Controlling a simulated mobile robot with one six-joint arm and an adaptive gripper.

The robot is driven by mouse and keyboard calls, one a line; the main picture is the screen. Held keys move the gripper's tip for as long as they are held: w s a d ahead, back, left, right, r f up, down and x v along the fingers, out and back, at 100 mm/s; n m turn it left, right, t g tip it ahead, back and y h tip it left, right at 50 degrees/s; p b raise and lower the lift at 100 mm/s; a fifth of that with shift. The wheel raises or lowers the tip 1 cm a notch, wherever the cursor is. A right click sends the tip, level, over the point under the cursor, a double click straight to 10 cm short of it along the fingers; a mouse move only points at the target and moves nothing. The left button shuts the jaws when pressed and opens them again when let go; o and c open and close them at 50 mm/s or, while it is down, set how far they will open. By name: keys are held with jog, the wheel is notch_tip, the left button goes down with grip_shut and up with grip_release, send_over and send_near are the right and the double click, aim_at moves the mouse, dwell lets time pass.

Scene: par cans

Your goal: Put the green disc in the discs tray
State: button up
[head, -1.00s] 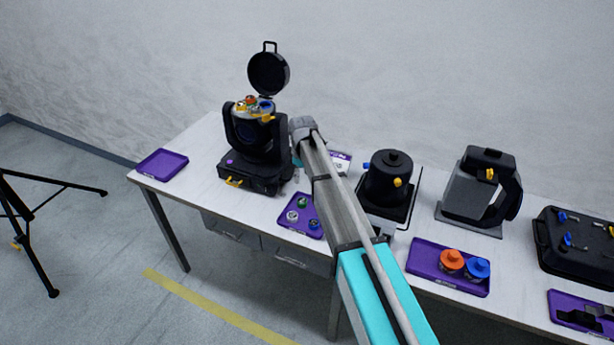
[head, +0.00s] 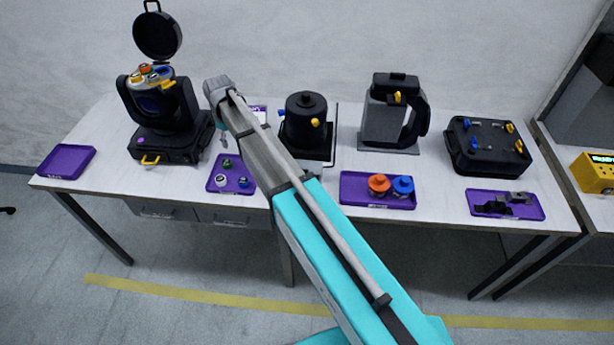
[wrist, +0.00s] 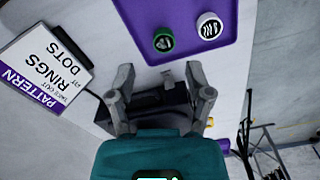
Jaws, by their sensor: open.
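A green-topped disc (wrist: 163,43) lies in a purple tray (wrist: 180,12) beside a white-topped disc (wrist: 209,27) in the wrist view. In the head view the green disc (head: 227,163) sits at the back of that small tray (head: 213,184), with a white and a blue one. My gripper (wrist: 160,75) is open and empty, and the green disc appears beyond its fingertips. In the head view my gripper is mostly hidden by my arm. An empty purple tray (head: 66,161) is at the table's left end. Tray labels are unreadable, so I cannot tell which is the discs tray.
A black lamp (head: 160,117) with raised lid holds several coloured pieces, left of my arm. A pattern card (wrist: 40,68) lies near the tray. Right are a black pot (head: 305,125), a grey jug-like unit (head: 380,115), a tray with orange and blue knobs (head: 350,188) and a black case (head: 487,150).

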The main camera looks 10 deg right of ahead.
jog(key=s+d+m, duration=0.1)
jog(key=s+d, duration=0.3)
jog(key=s+d+m, duration=0.2)
jog(key=s+d, duration=0.2)
jog(key=s+d+m, duration=0.2)
jog(key=s+d, duration=0.2)
jog(key=d, duration=0.1)
jog(key=shift+s, duration=0.25)
jog(key=s+d+m, duration=0.5)
jog(key=s+d, duration=0.4)
jog(key=s, duration=0.3)
jog(key=shift+m, duration=0.3)
jog(key=shift+o, duration=0.3)
jog(key=shift+a, duration=0.1)
